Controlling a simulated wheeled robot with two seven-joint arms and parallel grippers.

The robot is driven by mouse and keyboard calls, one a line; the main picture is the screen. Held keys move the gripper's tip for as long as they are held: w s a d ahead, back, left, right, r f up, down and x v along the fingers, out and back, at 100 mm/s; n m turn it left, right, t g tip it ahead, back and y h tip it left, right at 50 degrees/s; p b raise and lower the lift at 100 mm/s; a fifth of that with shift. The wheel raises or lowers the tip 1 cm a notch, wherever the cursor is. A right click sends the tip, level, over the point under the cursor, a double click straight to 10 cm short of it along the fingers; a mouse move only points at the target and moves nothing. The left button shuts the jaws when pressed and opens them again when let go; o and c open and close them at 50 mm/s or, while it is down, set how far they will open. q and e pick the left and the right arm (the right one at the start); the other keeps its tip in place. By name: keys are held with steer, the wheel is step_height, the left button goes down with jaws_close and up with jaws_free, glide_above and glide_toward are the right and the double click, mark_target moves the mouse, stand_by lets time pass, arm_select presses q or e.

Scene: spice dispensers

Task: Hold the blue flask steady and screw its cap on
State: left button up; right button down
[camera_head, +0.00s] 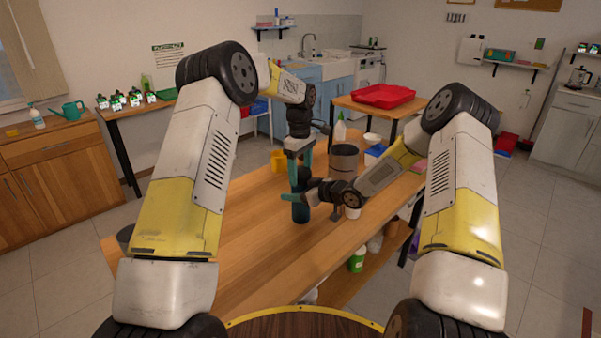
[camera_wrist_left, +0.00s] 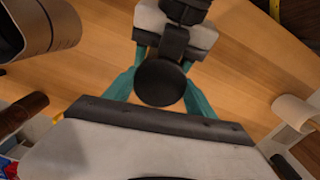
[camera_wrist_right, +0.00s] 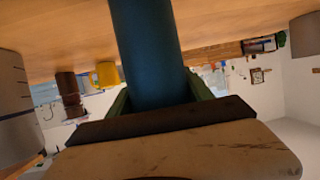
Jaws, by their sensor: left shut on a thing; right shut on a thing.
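The blue flask (camera_head: 300,212) stands upright on the wooden table in the head view, and its body fills the upper middle of the right wrist view (camera_wrist_right: 150,50). My right gripper (camera_head: 299,196) comes in from the right, level, and is shut around the flask. My left gripper (camera_head: 299,168) points straight down above it. Its teal fingers are shut on the round, dark cap (camera_wrist_left: 160,82), which shows from above in the left wrist view. The cap is in line over the flask's top. The fingers hide the joint, so I cannot tell how far the thread is engaged.
A grey canister (camera_head: 344,162) stands close behind and right of the grippers. A yellow mug (camera_head: 278,161) is behind to the left. A white cup (camera_head: 352,213) is close to my right wrist.

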arm_select(q)
steer(key=m, duration=0.4)
steer(key=shift+m, duration=0.3)
steer(key=m, duration=0.5)
steer(key=o, duration=1.5)
steer(key=shift+o, duration=0.2)
steer(key=shift+r, duration=0.1)
steer(key=shift+r, duration=2.15)
